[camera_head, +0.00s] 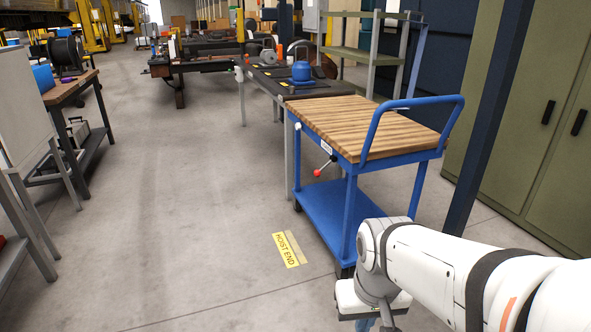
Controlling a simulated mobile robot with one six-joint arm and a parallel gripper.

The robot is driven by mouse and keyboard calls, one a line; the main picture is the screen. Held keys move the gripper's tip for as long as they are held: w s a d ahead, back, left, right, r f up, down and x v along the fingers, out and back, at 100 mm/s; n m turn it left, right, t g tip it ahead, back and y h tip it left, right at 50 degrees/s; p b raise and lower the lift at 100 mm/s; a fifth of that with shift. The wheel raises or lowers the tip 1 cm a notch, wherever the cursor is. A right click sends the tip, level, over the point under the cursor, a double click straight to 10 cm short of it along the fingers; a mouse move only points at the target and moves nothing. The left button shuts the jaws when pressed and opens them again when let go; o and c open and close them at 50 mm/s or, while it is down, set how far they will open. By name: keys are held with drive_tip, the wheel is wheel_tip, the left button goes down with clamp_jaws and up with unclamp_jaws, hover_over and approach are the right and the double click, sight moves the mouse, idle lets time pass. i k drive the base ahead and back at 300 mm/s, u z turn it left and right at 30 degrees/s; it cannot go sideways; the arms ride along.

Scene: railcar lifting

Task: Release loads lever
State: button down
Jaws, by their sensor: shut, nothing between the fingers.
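A lever with a red ball knob (317,172) sticks out from the front side of a blue cart (340,205), just under its wooden top and below a small white label. Its thin rod slants down to the left from the cart frame. My gripper (372,306) is at the bottom of the view, in front of the cart and well below and to the right of the lever, apart from it. It is shut and empty; its fingertips are mostly cut off by the lower picture edge.
A yellow "HOIST END" floor label (288,250) lies left of the cart. Green cabinets (525,110) and a dark post (487,120) stand at right. A dark bench (300,85) is behind the cart, another table (70,90) at left. The floor between is clear.

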sight(334, 159)
drive_tip(key=z, duration=0.15)
drive_tip(key=i, duration=0.9)
drive_tip(key=u, duration=0.05)
